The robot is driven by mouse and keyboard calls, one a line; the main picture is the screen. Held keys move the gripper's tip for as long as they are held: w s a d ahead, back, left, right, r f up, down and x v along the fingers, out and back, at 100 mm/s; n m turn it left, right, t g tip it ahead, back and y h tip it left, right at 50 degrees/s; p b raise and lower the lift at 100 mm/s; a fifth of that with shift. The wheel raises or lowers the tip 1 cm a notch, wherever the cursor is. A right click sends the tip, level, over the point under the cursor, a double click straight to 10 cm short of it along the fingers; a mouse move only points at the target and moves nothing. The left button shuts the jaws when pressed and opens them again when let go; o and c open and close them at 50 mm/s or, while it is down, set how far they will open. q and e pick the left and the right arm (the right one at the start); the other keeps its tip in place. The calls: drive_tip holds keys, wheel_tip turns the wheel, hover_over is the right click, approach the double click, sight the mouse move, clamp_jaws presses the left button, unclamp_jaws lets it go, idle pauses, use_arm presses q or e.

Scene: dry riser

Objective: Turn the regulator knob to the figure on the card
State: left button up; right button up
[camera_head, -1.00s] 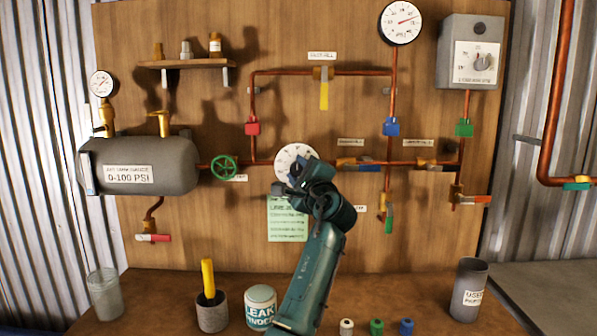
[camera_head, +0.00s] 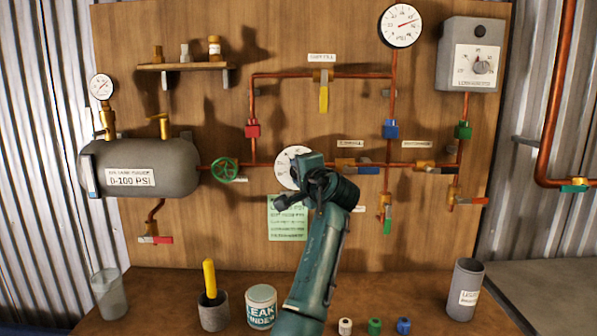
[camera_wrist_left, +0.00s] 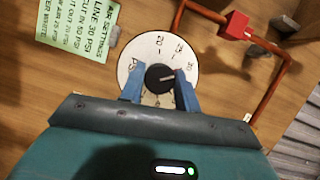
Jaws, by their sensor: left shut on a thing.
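The regulator knob (camera_wrist_left: 158,78) is black with a pale pointer line and sits at the middle of a white round dial (camera_wrist_left: 188,58) with figures around it. In the head view the dial (camera_head: 291,158) shows behind my gripper, and the knob is hidden there. My left gripper (camera_wrist_left: 160,90) is shut on the knob, one blue finger on each side. In the head view it (camera_head: 296,185) is in front of the board. The green card (camera_head: 287,222) hangs below the dial; in the wrist view it (camera_wrist_left: 80,32) partly reads "LINE 30 PSI". My right gripper is not in view.
A green handwheel (camera_head: 224,170) is left of the dial, beside a grey tank (camera_head: 150,165). Copper pipes with coloured valves run right and above. A tin (camera_head: 261,306), a cup with a yellow stick (camera_head: 213,313) and small coloured caps stand on the bench.

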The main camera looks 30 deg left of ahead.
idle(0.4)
use_arm(q)
drive_tip(key=o, duration=1)
drive_tip(key=shift+c, duration=0.2)
drive_tip(key=b+v, duration=0.2)
drive_tip(key=v, duration=1.1)
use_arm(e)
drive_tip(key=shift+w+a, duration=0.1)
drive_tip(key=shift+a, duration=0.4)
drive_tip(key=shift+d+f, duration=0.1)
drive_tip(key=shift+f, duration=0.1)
